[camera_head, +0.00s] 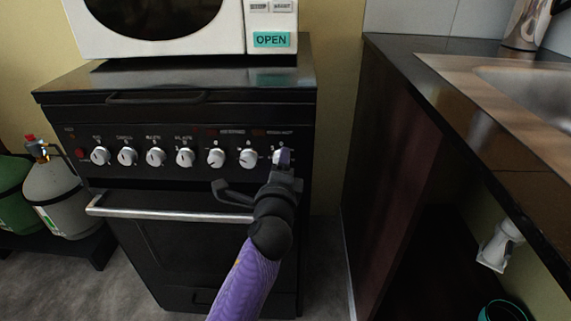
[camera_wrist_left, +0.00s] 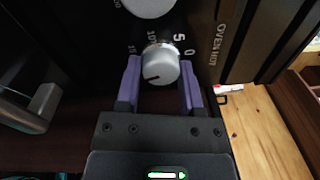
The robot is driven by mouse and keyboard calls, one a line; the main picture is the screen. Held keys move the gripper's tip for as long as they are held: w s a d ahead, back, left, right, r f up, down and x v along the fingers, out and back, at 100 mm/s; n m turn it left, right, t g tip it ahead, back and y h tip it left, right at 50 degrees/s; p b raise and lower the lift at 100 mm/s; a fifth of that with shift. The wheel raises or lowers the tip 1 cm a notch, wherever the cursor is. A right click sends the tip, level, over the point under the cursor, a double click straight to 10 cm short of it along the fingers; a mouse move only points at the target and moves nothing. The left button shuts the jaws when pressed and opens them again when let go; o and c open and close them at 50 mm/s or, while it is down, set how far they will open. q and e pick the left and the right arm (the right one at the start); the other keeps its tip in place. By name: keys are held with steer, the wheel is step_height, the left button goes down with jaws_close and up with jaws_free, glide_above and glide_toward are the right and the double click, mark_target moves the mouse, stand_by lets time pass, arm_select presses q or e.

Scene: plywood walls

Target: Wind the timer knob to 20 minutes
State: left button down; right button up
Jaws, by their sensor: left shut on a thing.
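The timer knob (camera_wrist_left: 161,66) is the rightmost knob on the black stove's control panel, a round silver knob with numbers including 0, 5 and 10 printed around it. Its face has a short dark mark toward the lower left in the left wrist view; I cannot read which number it indicates. My left gripper (camera_head: 283,158) is at this knob, with its purple fingers on either side of it, shut on it. In the head view the fingers mostly cover the knob (camera_head: 278,156). My right gripper is not in view.
Several other silver knobs, one of them here (camera_head: 248,158), line the panel to the left. The oven handle (camera_head: 165,213) sticks out below. A white microwave (camera_head: 215,28) stands on the stove. A dark counter with a sink (camera_head: 530,90) stands right; gas cylinders (camera_head: 58,195) stand left.

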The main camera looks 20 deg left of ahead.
arm_select(q)
steer(key=shift+f, duration=0.25)
steer(key=c, duration=0.5)
jaws_free()
steer(key=shift+c, duration=0.2)
steer(key=o, duration=0.3)
steer(key=shift+s+a+r, duration=0.1)
steer(key=shift+s+r, duration=0.05)
steer(key=shift+s, duration=0.1)
steer(key=p+v, duration=0.3)
steer(key=v, duration=0.6)
steer(key=shift+s+p, duration=0.25)
steer(key=shift+p, duration=0.15)
